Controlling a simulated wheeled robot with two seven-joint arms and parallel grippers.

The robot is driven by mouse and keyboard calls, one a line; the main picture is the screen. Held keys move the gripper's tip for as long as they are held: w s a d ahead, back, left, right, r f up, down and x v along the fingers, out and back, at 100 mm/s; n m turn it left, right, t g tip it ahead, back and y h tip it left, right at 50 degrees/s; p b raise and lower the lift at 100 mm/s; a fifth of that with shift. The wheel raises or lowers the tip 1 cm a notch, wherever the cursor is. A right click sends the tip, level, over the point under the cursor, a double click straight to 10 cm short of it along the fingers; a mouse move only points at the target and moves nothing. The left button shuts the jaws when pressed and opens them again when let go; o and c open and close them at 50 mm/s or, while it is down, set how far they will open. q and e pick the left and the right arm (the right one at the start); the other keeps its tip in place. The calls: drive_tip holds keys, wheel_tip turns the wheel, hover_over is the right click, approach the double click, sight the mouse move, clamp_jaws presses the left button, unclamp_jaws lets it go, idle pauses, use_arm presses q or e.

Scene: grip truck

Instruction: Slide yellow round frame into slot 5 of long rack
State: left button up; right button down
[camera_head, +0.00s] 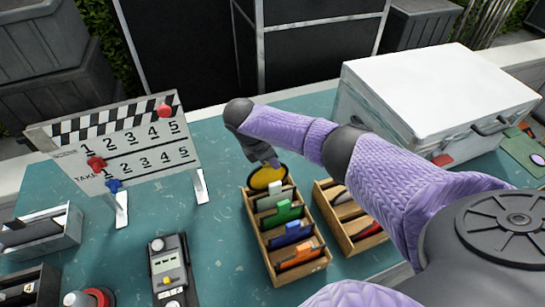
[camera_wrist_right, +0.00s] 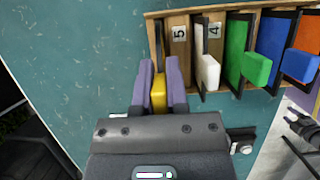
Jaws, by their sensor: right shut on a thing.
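The yellow round frame (camera_head: 267,177) is upright at the far end of the long wooden rack (camera_head: 263,244). My right gripper (camera_wrist_right: 159,80) is shut on its yellow handle (camera_wrist_right: 158,95). In the right wrist view, the frame lies just beside the rack end marked 5 (camera_wrist_right: 180,34), and the fingers hide most of it. I cannot tell whether its lower edge is inside the slot. The white frame (camera_wrist_right: 207,72) stands by label 4, followed by green (camera_wrist_right: 256,68), blue and orange ones. My left gripper does not show.
A second wooden rack (camera_head: 345,230) stands close to the right. A silver case (camera_head: 430,95) is behind it. A clapperboard (camera_head: 120,150) stands at the left, with a grey meter (camera_head: 168,268) in front. Bare teal table lies between the clapperboard and the long rack.

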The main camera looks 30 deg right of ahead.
sight(272, 169)
drive_tip(key=shift+f+b, duration=0.35)
drive_tip(key=shift+f, duration=0.2)
drive_tip(key=shift+f+b, duration=0.55)
drive_tip(key=shift+f, duration=0.6)
drive_tip(key=shift+f+b, duration=0.5)
drive_tip(key=shift+b, duration=0.1)
drive_tip(key=shift+f, duration=0.25)
drive_tip(key=c, duration=0.6)
unclamp_jaws()
drive_tip(key=shift+r, duration=0.1)
drive_tip(key=shift+c, duration=0.2)
drive_tip(key=shift+o, duration=0.3)
drive_tip(key=shift+a+r, duration=0.1)
drive_tip(key=shift+r, duration=0.25)
drive_tip(key=p+v, duration=0.2)
drive_tip(key=v, duration=0.7)
drive_tip(key=shift+r, duration=0.1)
